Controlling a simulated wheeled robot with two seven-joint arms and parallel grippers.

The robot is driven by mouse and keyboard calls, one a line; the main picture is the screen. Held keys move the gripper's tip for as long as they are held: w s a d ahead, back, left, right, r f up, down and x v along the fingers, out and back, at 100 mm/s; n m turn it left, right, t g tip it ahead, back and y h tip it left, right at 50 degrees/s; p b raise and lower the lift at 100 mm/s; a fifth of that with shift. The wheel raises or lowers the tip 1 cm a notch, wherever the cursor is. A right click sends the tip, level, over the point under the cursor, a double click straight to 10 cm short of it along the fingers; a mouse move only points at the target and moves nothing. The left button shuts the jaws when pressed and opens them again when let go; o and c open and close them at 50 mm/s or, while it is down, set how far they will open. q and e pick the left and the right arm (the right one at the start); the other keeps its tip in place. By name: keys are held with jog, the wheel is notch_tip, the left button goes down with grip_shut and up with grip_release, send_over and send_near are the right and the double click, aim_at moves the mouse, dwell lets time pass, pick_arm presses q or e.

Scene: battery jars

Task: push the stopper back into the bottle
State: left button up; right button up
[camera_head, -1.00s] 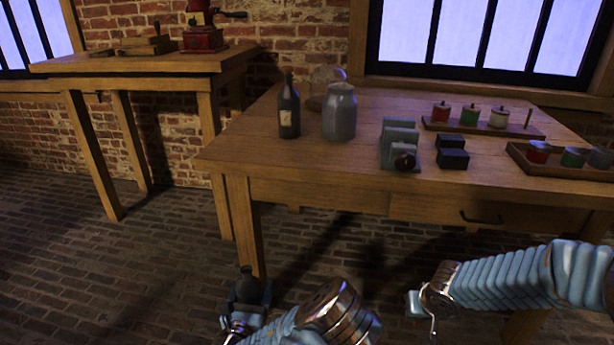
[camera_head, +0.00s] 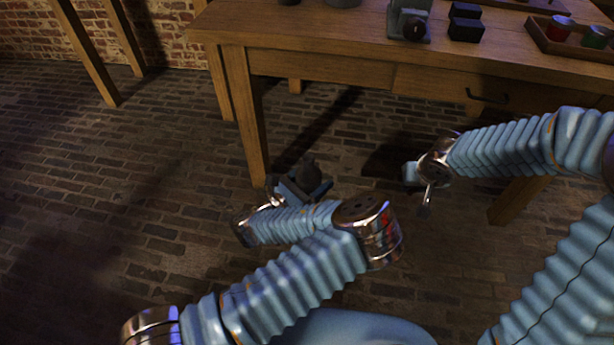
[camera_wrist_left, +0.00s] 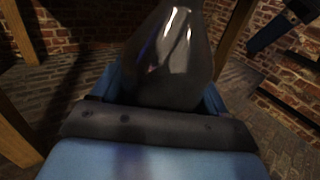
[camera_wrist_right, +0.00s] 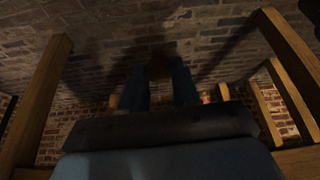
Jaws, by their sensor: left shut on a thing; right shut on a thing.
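My left gripper (camera_head: 302,186) is shut around a dark glossy bottle (camera_head: 309,170), held low over the floor in front of the table. In the left wrist view the bottle (camera_wrist_left: 172,62) fills the space between the blue fingers and narrows upward; its top is out of that picture. My right gripper (camera_head: 411,173) is to the right of the bottle, apart from it. In the right wrist view its blue fingers are closed on a small dark brownish thing (camera_wrist_right: 158,68), apparently the stopper. It is dim there, and the head view hides it.
The wooden table (camera_head: 330,50) stands behind both grippers, its front leg (camera_head: 245,120) close behind the bottle. On it are a grey stand (camera_head: 410,18), black blocks (camera_head: 466,28) and a tray (camera_head: 570,45) of coloured jars. Open brick floor (camera_head: 130,190) lies to the left.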

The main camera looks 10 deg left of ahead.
jog(key=w+a+r, duration=0.4)
jog(key=a+r, duration=0.3)
jog(key=a, duration=0.4)
notch_tip(320, 180, up, 9)
jog(key=n, duration=0.1)
send_over(309, 155)
jog(key=s, duration=0.1)
jog(key=shift+s+r, duration=0.1)
jog(key=shift+s, duration=0.05)
jog(key=shift+f, duration=2.05)
jog(key=shift+s, duration=0.1)
jog(key=shift+f, duration=0.85)
jog(key=shift+f, duration=0.65)
